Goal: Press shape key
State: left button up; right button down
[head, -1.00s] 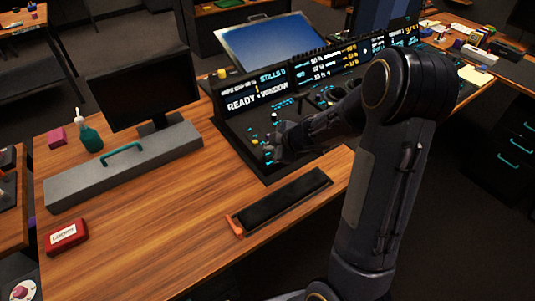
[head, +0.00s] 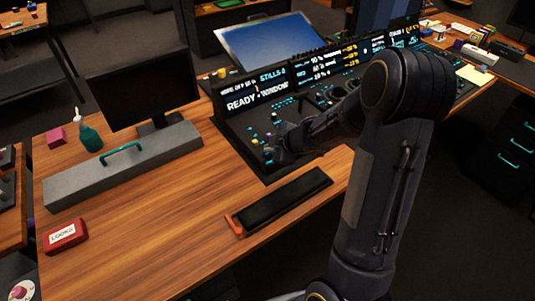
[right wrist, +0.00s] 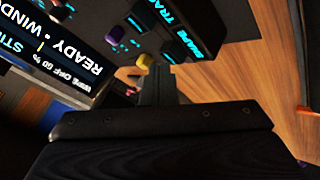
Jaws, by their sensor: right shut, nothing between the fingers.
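The dark control panel (head: 243,148) stands on the wooden desk, with small lit keys and colored knobs at its near left end. In the right wrist view, the shape key (right wrist: 187,43) is a dark key with cyan marks and the cyan word SHAPE, at upper right, beside one labelled TRAC, cut off. My right gripper (head: 272,154) is shut and empty, low over the panel's near left end. In the right wrist view its fingers (right wrist: 158,80) end left of and below the shape key. I cannot tell whether they touch anything. My left gripper is out of view.
A display strip (head: 258,95) reading READY WINDOW rises behind the keys. A yellow knob (right wrist: 145,61) and a purple knob (right wrist: 115,34) lie near my fingertips. A black wrist rest (head: 285,197) lies in front of the panel.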

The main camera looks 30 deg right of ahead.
aim_at(270, 159)
jog(key=shift+f+b, duration=0.4)
jog(key=shift+f, duration=0.15)
dwell(0.5)
dwell(0.4)
jog(key=shift+r+p, duration=0.95)
jog(key=shift+p, duration=0.15)
jog(key=shift+r, duration=0.1)
notch_tip(270, 159, up, 5)
jog(key=p, duration=0.5)
